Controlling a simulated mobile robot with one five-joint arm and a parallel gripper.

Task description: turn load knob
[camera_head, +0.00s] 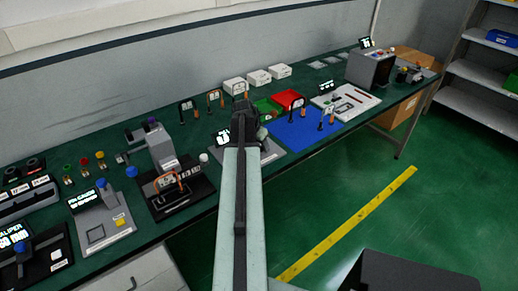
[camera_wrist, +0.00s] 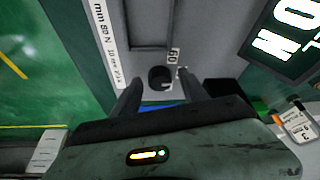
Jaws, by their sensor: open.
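A small round black knob (camera_wrist: 160,77) sits on a grey panel in the wrist view, with a white label reading 60 beside it. I take it for the load knob, though its name is not readable. My gripper (camera_wrist: 159,88) is open, with one dark finger on each side of the knob's near side. Whether the fingertips touch it I cannot tell. A blue patch shows between the fingers. In the head view my gripper (camera_head: 243,108) is over the middle of the bench, and my arm hides the knob there.
A dark display (camera_wrist: 290,35) with white characters is right of the knob. The green bench (camera_head: 185,228) carries several devices, including a grey microscope-like one (camera_head: 160,150) left of my arm. A blue mat (camera_head: 300,135) and red tray (camera_head: 288,99) lie to the right.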

